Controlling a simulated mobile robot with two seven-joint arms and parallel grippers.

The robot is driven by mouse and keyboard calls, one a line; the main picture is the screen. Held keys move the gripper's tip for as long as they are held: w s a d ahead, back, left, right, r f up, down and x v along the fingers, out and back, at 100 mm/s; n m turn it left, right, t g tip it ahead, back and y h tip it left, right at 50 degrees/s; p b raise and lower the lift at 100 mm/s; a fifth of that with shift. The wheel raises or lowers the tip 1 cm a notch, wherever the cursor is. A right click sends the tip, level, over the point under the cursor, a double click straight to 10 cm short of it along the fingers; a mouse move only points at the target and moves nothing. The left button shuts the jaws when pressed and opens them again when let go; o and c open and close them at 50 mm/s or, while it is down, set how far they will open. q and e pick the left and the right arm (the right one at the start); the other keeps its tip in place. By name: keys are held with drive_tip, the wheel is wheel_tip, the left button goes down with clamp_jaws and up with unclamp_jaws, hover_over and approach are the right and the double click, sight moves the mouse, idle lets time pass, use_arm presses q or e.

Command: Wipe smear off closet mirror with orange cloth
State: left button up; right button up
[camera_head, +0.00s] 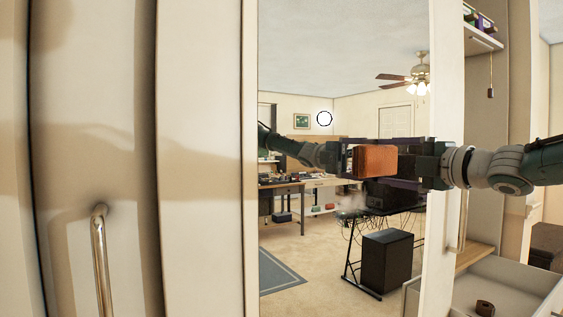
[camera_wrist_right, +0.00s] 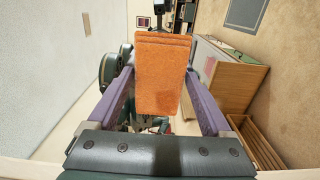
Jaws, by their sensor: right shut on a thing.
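The closet mirror (camera_head: 300,235) is a tall panel in the head view, showing a reflection of the room. My right gripper (camera_head: 386,162) reaches in from the right, in front of the mirror. It is shut on the folded orange cloth (camera_head: 374,161). In the right wrist view the cloth (camera_wrist_right: 162,75) sits between the purple fingers of my right gripper (camera_wrist_right: 160,92). A mirrored arm shows left of the cloth. A faint pale patch, possibly the smear (camera_head: 350,212), shows below the cloth. I cannot tell whether the cloth touches the glass. My left gripper is out of view.
A white closet door (camera_head: 85,170) with a metal handle (camera_head: 100,262) fills the left. At the right are a shelf (camera_head: 482,38) with small items and an open white drawer (camera_head: 500,290) holding a small brown object. Desks and a ceiling fan appear within the mirror.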

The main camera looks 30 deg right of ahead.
drive_tip(key=shift+s+d, duration=0.1)
drive_tip(key=shift+s, duration=0.2)
drive_tip(key=s, duration=0.5)
drive_tip(key=shift+s+d+r, duration=0.1)
drive_tip(key=shift+d, duration=0.05)
drive_tip(key=s+b, duration=0.3)
drive_tip(key=shift+d, duration=0.1)
idle(0.4)
